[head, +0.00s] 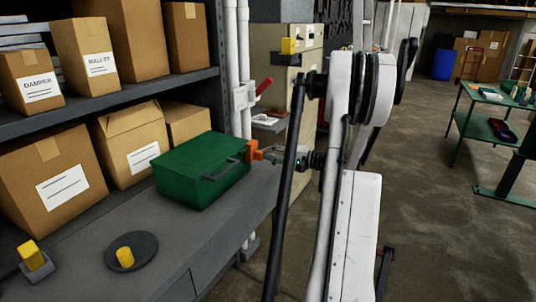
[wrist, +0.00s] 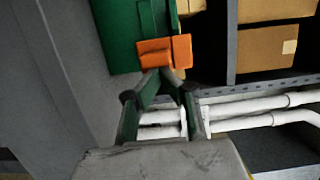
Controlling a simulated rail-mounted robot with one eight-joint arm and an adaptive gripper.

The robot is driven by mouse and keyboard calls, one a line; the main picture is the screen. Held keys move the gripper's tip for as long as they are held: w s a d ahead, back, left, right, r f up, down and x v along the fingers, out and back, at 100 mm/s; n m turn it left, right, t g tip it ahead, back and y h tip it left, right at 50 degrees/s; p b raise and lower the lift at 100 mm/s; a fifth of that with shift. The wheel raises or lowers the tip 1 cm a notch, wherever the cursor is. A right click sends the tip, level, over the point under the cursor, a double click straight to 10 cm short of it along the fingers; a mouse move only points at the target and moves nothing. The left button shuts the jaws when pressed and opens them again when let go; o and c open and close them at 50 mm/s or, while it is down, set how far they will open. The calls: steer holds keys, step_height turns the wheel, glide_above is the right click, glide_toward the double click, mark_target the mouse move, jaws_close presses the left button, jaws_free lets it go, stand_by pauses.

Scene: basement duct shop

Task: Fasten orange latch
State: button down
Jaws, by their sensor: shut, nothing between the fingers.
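The orange latch (head: 254,151) sits on the right end of a green case (head: 195,175), which lies on a grey shelf. In the wrist view the latch (wrist: 153,52) shows two orange parts side by side against the green case wall (wrist: 115,35). My gripper (head: 274,157) reaches in from the right, level with the latch. In the wrist view my gripper's fingertips (wrist: 164,76) are drawn together at the latch's lower edge, with nothing between them. I cannot tell whether they touch it. Whether the latch is fastened is not clear.
Cardboard boxes (head: 50,170) stand behind the case and on the shelf above. White pipes (head: 238,70) run upright behind the latch. A dark disc with a yellow knob (head: 125,258) and a yellow switch (head: 32,256) are at the front left. A green table (head: 490,95) stands far right.

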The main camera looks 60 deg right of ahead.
steer(key=shift+s+a+b, duration=0.15)
steer(key=shift+a+b, duration=0.95)
steer(key=shift+a, duration=1.45)
steer(key=shift+d, duration=0.45)
steer(key=d+b, duration=0.1)
steer(key=d, duration=0.2)
steer(key=shift+f, duration=0.15)
steer(key=shift+s+d, duration=0.65)
steer(key=shift+s, duration=0.05)
steer(key=v, duration=0.8)
steer(key=shift+s+a, duration=0.15)
